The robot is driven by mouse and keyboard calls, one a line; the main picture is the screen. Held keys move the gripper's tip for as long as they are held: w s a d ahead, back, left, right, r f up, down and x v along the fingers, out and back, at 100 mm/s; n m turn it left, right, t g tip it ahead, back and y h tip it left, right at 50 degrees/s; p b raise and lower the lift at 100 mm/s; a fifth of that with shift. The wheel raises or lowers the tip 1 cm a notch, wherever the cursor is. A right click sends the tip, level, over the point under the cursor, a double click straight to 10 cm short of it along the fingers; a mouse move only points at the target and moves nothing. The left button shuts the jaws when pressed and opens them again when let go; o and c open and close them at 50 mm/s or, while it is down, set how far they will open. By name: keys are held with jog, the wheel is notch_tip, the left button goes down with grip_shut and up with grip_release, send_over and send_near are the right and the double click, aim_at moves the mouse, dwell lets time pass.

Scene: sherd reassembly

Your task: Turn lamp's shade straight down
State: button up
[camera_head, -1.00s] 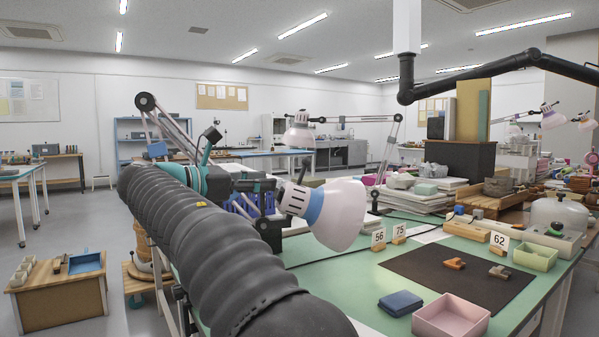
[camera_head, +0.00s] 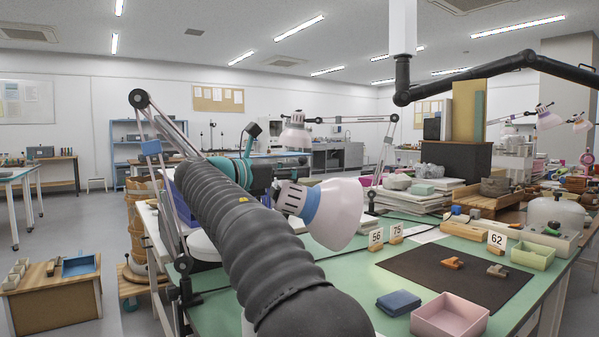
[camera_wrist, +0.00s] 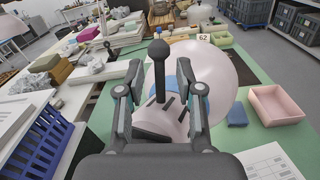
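The lamp's shade (camera_head: 335,212) is white with a blue band and hangs over the green bench. Its wide mouth faces down and to the right, tilted from straight down. In the wrist view the shade (camera_wrist: 223,80) fills the middle, behind a dark stick with a ball-shaped knob (camera_wrist: 159,52). My gripper (camera_wrist: 160,105) is open, with one finger on each side of the stick and visible gaps. In the head view my gripper (camera_head: 270,178) is at the shade's narrow end, partly hidden by my arm. I cannot tell whether it touches the lamp.
The lamp's jointed arm (camera_head: 160,125) rises at the left. On the bench lie a pink tray (camera_head: 450,318), a blue cloth (camera_head: 398,303) and a dark mat (camera_head: 440,268) with sherds. A blue rack (camera_wrist: 40,140) stands left in the wrist view. A second lamp (camera_head: 297,134) stands behind.

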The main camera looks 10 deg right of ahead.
jog(key=shift+x, duration=0.75)
jog(key=shift+c, duration=0.2)
grip_shut()
jog(key=shift+d, duration=0.15)
